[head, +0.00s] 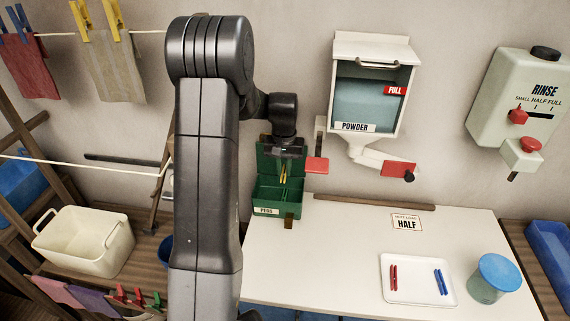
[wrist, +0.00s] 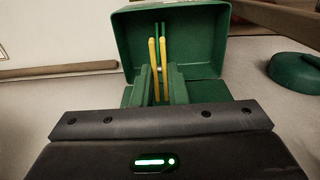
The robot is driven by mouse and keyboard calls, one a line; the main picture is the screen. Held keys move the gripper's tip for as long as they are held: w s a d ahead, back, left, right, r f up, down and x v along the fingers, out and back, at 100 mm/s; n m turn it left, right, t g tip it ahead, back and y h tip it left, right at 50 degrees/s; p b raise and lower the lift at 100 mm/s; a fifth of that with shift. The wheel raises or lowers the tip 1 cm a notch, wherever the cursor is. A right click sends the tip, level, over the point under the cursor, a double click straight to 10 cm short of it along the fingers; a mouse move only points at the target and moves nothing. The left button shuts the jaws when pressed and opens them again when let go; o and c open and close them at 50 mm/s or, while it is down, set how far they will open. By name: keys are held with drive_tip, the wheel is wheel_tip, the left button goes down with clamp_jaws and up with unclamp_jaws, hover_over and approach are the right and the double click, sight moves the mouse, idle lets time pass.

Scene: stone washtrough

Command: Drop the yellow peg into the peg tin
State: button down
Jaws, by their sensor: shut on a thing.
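The yellow peg (head: 283,172) hangs upright from my gripper (head: 285,158), above the peg tin (head: 265,211), in the head view. The tin is a green box labelled PEGS, with its lid standing open at the back. In the wrist view my gripper (wrist: 160,88) is shut on the yellow peg (wrist: 153,68), with the green tin (wrist: 210,30) beyond it. The peg's lower end is over the tin's opening; whether it is below the rim is unclear.
A white tray (head: 398,298) with a red and a blue peg lies on the white worktop (head: 330,250). A blue-lidded tub (head: 497,280) stands to its right. The powder dispenser (head: 370,90) hangs on the wall, its red-tipped lever (head: 398,169) right of my gripper.

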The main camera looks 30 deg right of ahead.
sight(284, 172)
drive_tip(key=shift+f+b, duration=1.55)
drive_tip(key=shift+f, duration=1.25)
drive_tip(key=c, duration=1.4)
unclamp_jaws()
drive_tip(key=shift+o, duration=0.2)
drive_tip(key=shift+r, duration=0.15)
wheel_tip(284, 172, up, 14)
drive_tip(key=b, duration=0.1)
drive_tip(key=shift+b, duration=0.4)
drive_tip(key=shift+f, duration=0.25)
